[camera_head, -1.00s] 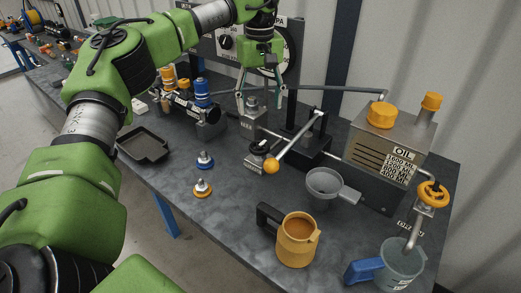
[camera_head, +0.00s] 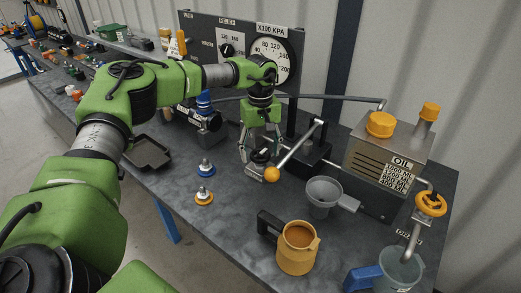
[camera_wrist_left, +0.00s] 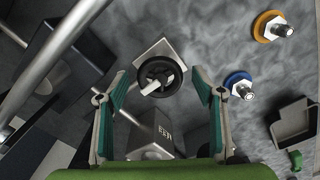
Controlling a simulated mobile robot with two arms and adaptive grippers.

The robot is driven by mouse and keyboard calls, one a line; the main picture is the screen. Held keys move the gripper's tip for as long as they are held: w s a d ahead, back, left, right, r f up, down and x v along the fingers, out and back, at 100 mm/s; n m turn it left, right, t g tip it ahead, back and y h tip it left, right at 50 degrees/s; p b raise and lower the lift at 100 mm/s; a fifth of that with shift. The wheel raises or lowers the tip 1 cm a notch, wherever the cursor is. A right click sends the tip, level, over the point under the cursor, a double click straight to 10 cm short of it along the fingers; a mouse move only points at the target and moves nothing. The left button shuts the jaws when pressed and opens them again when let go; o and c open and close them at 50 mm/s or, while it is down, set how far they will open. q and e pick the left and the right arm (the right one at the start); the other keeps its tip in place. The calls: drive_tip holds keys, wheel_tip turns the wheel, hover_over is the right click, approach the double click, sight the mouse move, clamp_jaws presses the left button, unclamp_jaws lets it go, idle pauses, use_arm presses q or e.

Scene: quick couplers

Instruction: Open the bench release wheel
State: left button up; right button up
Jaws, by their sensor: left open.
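The bench release wheel is a small black handwheel (camera_head: 260,156) on a small light metal block, left of the pump lever's orange ball. It also shows in the left wrist view as a dark spoked wheel (camera_wrist_left: 157,75) on its block. My left gripper (camera_head: 259,153) points down over the wheel with its fingers open. In the left wrist view its fingertips (camera_wrist_left: 159,82) stand on either side of the wheel, apart from it, and nothing is held. How high the tips are above the wheel is hard to tell. My right gripper is not in view.
The lever's orange ball (camera_head: 272,174) is close to the wheel. A funnel (camera_head: 324,190), an orange jug (camera_head: 298,247) and an oil tank (camera_head: 385,155) stand to the right. Blue (camera_head: 205,167) and orange (camera_head: 204,198) couplers and a black tray (camera_head: 149,152) lie left. A gauge panel (camera_head: 205,35) stands behind.

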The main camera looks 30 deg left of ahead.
use_arm(q)
drive_tip(key=c, duration=1.1)
